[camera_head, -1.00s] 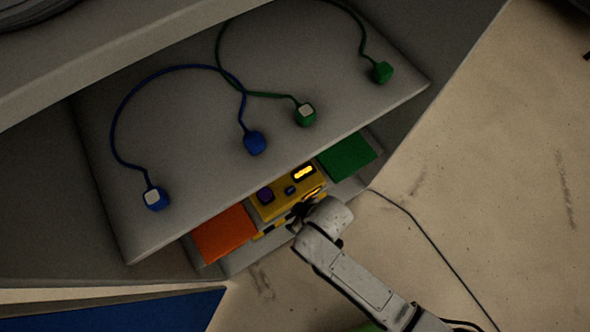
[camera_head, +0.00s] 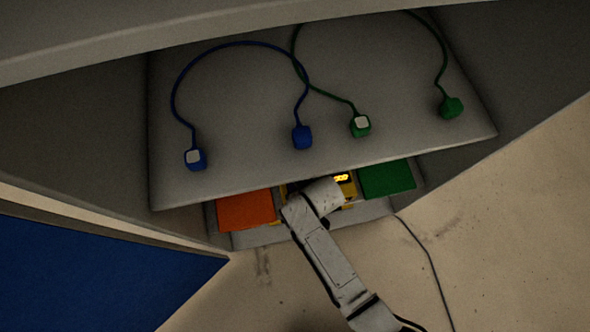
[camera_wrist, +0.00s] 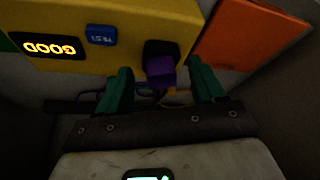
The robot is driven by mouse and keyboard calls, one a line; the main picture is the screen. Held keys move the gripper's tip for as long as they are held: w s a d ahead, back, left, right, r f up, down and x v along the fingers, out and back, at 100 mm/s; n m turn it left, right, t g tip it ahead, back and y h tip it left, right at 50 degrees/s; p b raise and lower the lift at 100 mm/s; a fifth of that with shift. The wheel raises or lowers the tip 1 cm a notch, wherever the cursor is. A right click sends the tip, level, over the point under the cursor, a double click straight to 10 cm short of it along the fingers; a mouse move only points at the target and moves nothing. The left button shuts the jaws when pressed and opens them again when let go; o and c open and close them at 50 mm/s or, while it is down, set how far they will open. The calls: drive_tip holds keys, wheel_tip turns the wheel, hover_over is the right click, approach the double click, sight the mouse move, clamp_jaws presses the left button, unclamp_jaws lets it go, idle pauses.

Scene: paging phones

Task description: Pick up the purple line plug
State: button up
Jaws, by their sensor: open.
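The purple line plug (camera_wrist: 161,71) shows in the wrist view, seated in or against a dark socket on the yellow box (camera_wrist: 120,30). My gripper (camera_wrist: 162,84) is open, with its green fingers on either side of the plug, apart from it. In the head view my arm's end hides the plug and most of the yellow box; a bit of the box with a lit display (camera_head: 342,178) shows beside my wrist.
The box has a blue button (camera_wrist: 101,35) and a lit display reading GOOD. An orange pad (camera_head: 245,210) and a green pad (camera_head: 388,179) flank it. A grey panel (camera_head: 230,110) with blue cords (camera_head: 240,44) and green cords (camera_head: 330,96) lies above.

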drive_tip(key=shift+w+a, duration=0.6)
drive_tip(key=shift+w, duration=0.15)
drive_tip(key=shift+w+a+f, duration=0.15)
drive_tip(key=shift+w+f, duration=0.05)
drive_tip(key=shift+f, duration=0.4)
drive_tip(key=shift+c, duration=0.3)
drive_tip(key=shift+r, duration=0.1)
drive_tip(key=c, duration=1.1)
